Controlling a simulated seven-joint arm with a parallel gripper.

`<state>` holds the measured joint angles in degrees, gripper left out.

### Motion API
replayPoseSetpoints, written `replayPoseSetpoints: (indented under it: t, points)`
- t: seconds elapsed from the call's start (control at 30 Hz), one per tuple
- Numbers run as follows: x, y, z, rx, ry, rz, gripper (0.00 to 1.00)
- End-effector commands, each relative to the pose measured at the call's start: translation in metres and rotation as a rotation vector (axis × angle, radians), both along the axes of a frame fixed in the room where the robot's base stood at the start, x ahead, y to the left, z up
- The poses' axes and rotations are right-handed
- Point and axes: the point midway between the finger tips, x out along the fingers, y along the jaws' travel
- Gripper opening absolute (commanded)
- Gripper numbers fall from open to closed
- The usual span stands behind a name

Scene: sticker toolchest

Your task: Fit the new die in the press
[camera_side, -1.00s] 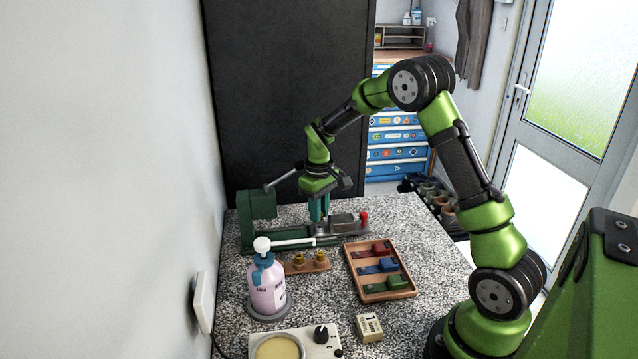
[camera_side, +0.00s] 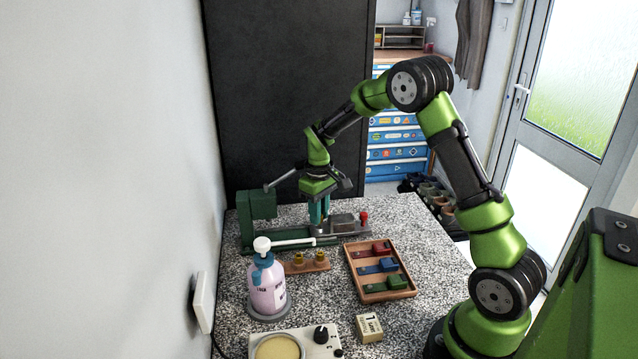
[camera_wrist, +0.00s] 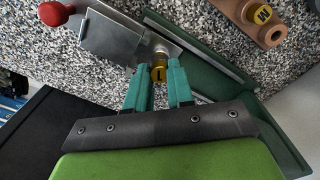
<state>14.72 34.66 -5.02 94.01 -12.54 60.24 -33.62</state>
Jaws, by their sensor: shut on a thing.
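The green press (camera_side: 262,208) stands at the back left of the worktop, its long green base running right. A grey metal block with a steel plate (camera_wrist: 112,38) sits at the base's right part, with a red knob (camera_side: 364,216). My gripper (camera_side: 319,222) points down at the press base beside this block. In the wrist view, my gripper's teal fingers (camera_wrist: 160,72) are shut on a small die with a yellow face (camera_wrist: 159,74) marked with a dark letter. The die is right at the block's end. Whether it is seated is hidden.
A wooden holder (camera_side: 297,269) with yellow-topped pieces stands in front of the press; one shows a letter M (camera_wrist: 263,14). A pump bottle (camera_side: 267,287), a wooden tray (camera_side: 360,285) of coloured blocks, a small box (camera_side: 369,328) and a dial unit (camera_side: 315,340) are nearer.

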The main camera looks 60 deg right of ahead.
Motion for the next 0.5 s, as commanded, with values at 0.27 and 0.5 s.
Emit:
replayPoseSetpoints:
  t: [0.27, 0.5]
  points:
    - [0.0, 0.0, -0.007, 0.0, 0.0, 0.0, 0.0]
    - [0.0, 0.0, -0.014, 0.001, 0.001, -0.001, 0.0]
